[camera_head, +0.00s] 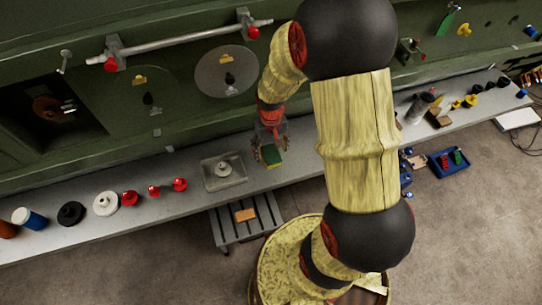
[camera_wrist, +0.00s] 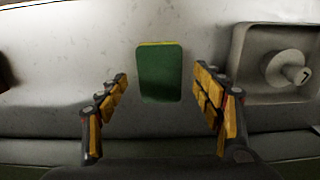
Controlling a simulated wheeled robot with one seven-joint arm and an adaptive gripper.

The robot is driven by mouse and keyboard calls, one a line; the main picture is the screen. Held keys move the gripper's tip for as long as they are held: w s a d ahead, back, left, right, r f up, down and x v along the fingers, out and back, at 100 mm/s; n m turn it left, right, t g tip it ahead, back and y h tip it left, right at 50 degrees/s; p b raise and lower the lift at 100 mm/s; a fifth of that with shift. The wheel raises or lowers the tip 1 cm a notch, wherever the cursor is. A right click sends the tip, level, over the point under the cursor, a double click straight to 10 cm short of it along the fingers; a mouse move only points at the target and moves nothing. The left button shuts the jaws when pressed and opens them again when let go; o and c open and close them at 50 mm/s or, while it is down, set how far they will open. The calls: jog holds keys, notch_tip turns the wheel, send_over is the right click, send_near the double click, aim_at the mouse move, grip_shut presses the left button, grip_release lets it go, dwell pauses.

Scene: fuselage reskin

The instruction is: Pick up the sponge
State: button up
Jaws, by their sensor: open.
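The sponge (camera_wrist: 160,74) is green on its broad face with a yellow edge. It lies on the grey shelf, and it also shows in the head view (camera_head: 271,155), partly beneath my gripper (camera_head: 269,145). In the wrist view my gripper (camera_wrist: 162,98) is open. One finger stands left of the sponge and one right of it, with a gap on both sides. The fingers do not touch the sponge. From these views I cannot tell the exact height of the fingertips above the shelf.
A grey metal tray (camera_head: 209,181) with a light knob-shaped part (camera_head: 222,169) stands left of the sponge, close to my gripper. Several red knobs (camera_head: 153,191) stand farther left on the shelf (camera_head: 95,225). A green panel wall (camera_head: 180,65) rises behind. A slatted step (camera_head: 228,235) is below.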

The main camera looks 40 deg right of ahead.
notch_tip(320, 180, down, 2)
jog(key=c, duration=0.4)
jog(key=c, duration=0.3)
jog(key=shift+c, duration=0.5)
jog(key=shift+r, duration=0.1)
